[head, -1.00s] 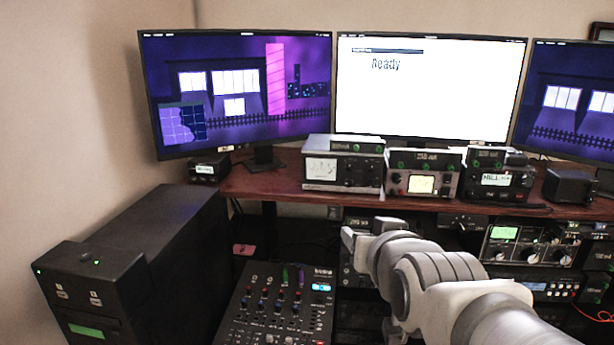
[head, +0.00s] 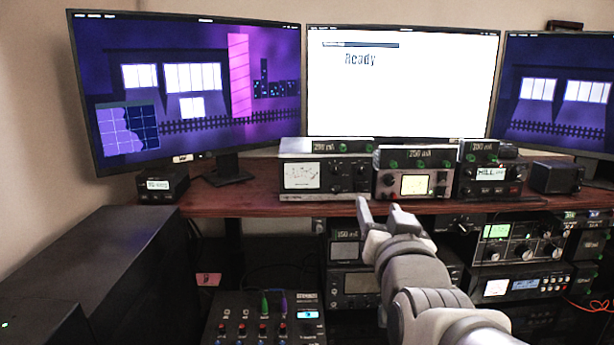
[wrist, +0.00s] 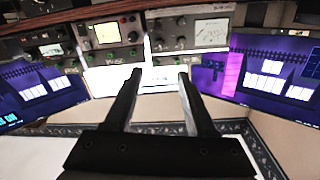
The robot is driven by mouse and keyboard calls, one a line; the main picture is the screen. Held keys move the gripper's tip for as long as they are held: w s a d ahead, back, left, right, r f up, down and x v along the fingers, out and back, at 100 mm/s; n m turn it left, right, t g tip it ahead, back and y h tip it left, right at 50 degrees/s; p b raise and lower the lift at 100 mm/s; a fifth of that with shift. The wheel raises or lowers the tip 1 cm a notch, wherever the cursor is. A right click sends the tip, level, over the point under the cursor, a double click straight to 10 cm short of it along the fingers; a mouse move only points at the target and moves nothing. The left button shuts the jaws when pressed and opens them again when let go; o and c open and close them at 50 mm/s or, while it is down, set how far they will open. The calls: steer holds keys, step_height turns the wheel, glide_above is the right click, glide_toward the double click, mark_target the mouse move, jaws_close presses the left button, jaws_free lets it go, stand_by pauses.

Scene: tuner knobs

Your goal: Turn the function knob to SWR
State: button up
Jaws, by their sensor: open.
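My gripper (head: 379,208) is open and empty, its two fingers raised just in front of the desk's front edge, below the middle metered unit. In the wrist view the gripper (wrist: 159,77) has its fingers apart with nothing between them. A tuner-like unit (head: 515,243) with a lit green display and several knobs sits under the desk at right, apart from the gripper. Metered units with knobs stand on the desk: a silver-edged one (head: 325,178) and a middle one with a yellowish meter (head: 413,183). SWR lettering and the function knob cannot be made out.
The wooden desk (head: 240,200) carries a black radio (head: 490,178), a speaker (head: 556,177) and monitors (head: 400,85). A mixer (head: 262,322) lies low in front. A dark cabinet (head: 95,270) stands at left. More equipment fills the rack below; my arm hides part of it.

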mark_target(361, 171)
steer(key=w, duration=0.5)
steer(key=w+p, duration=0.1)
steer(key=w, duration=0.5)
steer(key=w+p, duration=0.1)
steer(key=w, duration=0.5)
steer(key=shift+w+d, duration=0.1)
steer(key=shift+d, duration=0.3)
jaws_close()
